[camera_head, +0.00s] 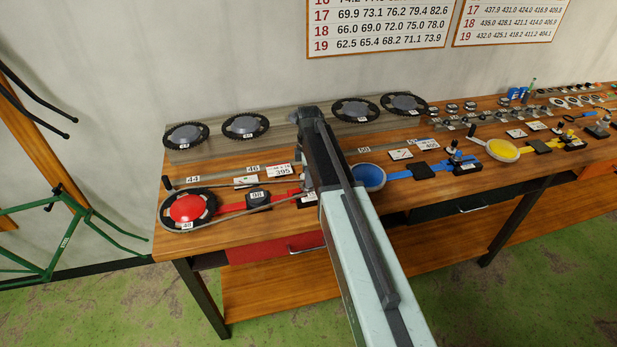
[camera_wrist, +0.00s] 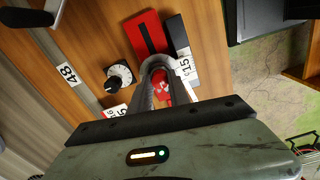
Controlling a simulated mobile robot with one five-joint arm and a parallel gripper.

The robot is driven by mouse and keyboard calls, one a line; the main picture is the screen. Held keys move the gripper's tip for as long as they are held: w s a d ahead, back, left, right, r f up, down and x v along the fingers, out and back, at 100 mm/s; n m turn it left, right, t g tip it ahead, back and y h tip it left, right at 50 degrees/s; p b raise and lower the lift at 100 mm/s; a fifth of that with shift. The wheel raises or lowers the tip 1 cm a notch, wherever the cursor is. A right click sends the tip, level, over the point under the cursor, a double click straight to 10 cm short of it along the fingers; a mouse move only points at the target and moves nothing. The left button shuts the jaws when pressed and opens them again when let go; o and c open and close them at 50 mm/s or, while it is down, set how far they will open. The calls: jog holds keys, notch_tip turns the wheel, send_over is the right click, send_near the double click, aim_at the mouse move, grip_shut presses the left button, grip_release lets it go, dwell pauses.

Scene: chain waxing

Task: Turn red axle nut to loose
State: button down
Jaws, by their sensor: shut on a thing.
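In the wrist view, my gripper (camera_wrist: 157,65) is closed around a small red part, which I take to be the red axle nut (camera_wrist: 162,88). The grey fingers hide much of it, so its turn position cannot be told. A red plate with a dark slot (camera_wrist: 146,34) lies just beyond the fingertips. A dial with a black knob (camera_wrist: 119,76) is to the left of the fingers. In the head view, my arm hides the nut and most of the gripper, at the right end of the red bar (camera_head: 283,201).
In the head view, a red disc in a chainring (camera_head: 186,207) is at the bench's left end. A black block (camera_head: 257,198) sits on the red bar. A blue dish (camera_head: 369,177) stands close right of my arm. A green bike frame (camera_head: 50,262) stands left of the bench.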

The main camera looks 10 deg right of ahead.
jog(key=c, duration=1.2)
grip_release()
jog(key=shift+c, duration=0.2)
jog(key=shift+r, duration=0.1)
notch_tip(320, 180, up, 8)
jog(key=p, duration=0.8)
jog(key=shift+f, duration=0.2)
